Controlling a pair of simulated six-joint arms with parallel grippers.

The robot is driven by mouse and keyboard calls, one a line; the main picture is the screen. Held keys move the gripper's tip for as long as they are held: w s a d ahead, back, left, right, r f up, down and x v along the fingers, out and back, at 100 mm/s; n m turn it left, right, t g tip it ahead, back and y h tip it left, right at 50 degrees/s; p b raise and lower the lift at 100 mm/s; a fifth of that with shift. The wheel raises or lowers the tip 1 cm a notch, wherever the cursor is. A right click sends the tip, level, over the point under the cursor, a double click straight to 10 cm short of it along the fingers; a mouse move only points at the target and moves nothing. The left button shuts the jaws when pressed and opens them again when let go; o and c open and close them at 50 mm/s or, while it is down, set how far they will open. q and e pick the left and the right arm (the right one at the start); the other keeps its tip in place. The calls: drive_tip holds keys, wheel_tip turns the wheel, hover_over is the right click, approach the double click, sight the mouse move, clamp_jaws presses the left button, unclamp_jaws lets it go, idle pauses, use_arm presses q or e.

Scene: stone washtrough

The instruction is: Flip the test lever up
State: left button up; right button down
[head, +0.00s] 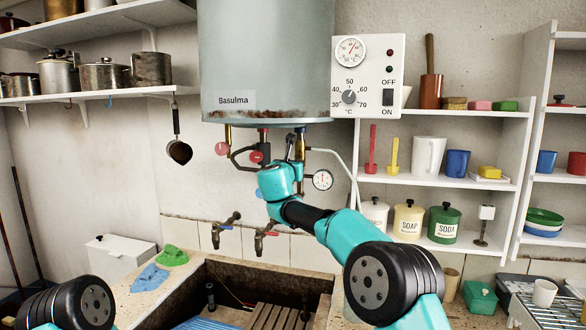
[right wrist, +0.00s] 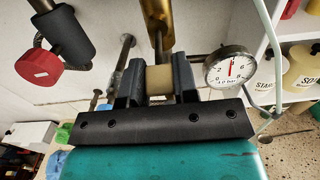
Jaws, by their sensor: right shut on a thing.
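The water heater (head: 265,55), labelled Basulma, hangs on the wall with rust along its lower edge. A brass fitting (head: 300,143) comes down from its underside at the right. My right gripper (head: 294,148) is raised to this fitting from below. In the right wrist view the jaws of my right gripper (right wrist: 157,82) are shut on a tan, block-like piece (right wrist: 159,80), just under the brass pipe (right wrist: 155,22). I take this piece for the test lever; its full shape and tilt are hidden by the jaws. My left gripper is out of view.
A red valve knob (right wrist: 40,70) is left of the jaws and a pressure gauge (right wrist: 230,68) close to their right. A control box (head: 366,75) hangs beside the heater. Two taps (head: 226,228) and the stone trough (head: 215,275) are below.

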drive_tip(key=shift+r, duration=0.1)
drive_tip(key=c, duration=0.9)
unclamp_jaws()
drive_tip(key=shift+s, duration=0.15)
drive_tip(key=v, duration=1.7)
drive_tip(key=shift+a, duration=0.1)
drive_tip(key=shift+c, duration=0.3)
